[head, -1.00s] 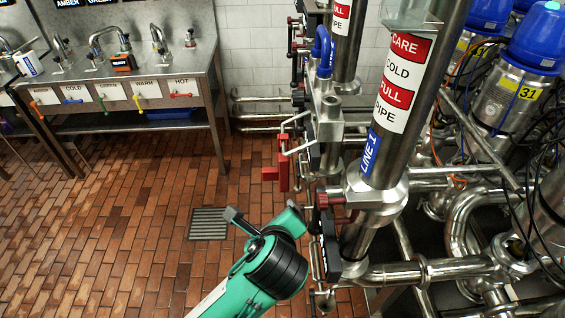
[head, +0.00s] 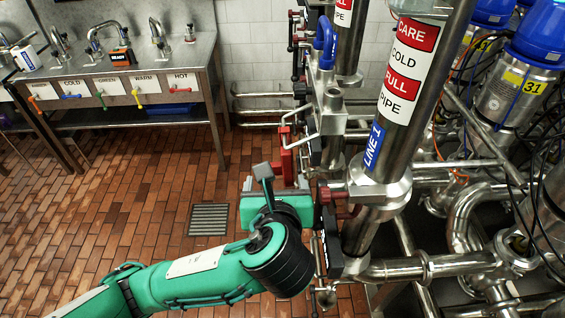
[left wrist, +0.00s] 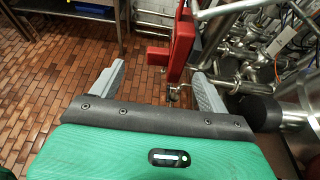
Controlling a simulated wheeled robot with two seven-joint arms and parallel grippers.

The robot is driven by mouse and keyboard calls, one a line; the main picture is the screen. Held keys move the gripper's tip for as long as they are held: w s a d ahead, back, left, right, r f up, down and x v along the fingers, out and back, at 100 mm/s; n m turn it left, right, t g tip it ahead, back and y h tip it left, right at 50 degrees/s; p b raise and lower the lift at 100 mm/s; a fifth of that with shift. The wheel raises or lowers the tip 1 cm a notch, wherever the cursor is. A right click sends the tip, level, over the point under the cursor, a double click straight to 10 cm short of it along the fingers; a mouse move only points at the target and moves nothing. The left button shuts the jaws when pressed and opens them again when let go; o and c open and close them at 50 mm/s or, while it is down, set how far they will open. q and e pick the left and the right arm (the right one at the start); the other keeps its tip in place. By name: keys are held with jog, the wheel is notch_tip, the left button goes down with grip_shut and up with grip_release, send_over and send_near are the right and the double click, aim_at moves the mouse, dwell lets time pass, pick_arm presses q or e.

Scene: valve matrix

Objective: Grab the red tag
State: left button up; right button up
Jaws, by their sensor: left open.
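The red tag (head: 286,158) hangs upright on the valve pipework, left of the large pipe, in the head view. In the left wrist view the red tag (left wrist: 182,46) stands beyond the fingers, nearer the right finger, with a block jutting from its left side. My left gripper (head: 284,181) is just below and in front of the tag, partly hidden by its own wrist. In the left wrist view my left gripper (left wrist: 160,70) is open, with nothing seen held between its grey fingers. The tag's lower end comes close to the gap; I cannot tell whether it touches. My right gripper is not in view.
The labelled large pipe (head: 393,110) and steel pipework crowd the right. A steel sink bench (head: 125,75) with coloured taps stands at the back left. A floor drain (head: 208,219) lies in the brick floor, which is otherwise open on the left.

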aim_at(276, 169)
pick_arm(q)
jog(key=shift+x, duration=1)
jog(key=p+x, duration=0.1)
jog(key=x, duration=0.4)
jog(key=shift+s+f, duration=0.1)
jog(key=shift+f, duration=0.05)
jog(key=c, duration=1.2)
